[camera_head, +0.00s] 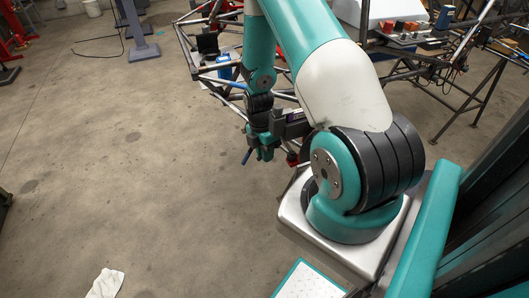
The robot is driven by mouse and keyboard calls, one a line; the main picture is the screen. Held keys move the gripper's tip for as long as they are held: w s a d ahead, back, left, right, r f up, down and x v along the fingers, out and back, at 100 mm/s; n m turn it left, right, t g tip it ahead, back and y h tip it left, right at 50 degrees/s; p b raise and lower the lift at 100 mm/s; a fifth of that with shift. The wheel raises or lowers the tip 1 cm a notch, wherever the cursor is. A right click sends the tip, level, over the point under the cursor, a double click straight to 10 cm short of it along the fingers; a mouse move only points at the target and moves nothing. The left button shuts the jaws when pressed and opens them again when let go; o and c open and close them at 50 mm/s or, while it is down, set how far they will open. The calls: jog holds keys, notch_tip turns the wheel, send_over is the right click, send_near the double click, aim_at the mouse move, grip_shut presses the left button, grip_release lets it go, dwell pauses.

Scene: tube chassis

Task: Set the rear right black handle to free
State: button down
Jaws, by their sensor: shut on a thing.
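The tube chassis (196,62) is a frame of thin metal tubes at the top centre, running behind my arm. My teal and white arm crosses in front of it and hides much of its right part. I cannot make out the rear right black handle for certain. A small red part shows just below the gripper.
A blue container (224,69) sits within the chassis. A dark tube stand (478,100) and a bench with red items (402,27) are at the upper right. A grey stand (139,35) is at the upper left. A white cloth (105,284) lies at the lower left. The left floor is mostly clear.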

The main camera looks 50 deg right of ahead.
jog(key=shift+w+r, duration=0.1)
jog(key=shift+w, duration=0.05)
jog(key=c, duration=1.1)
grip_release()
jog(key=shift+c, duration=0.2)
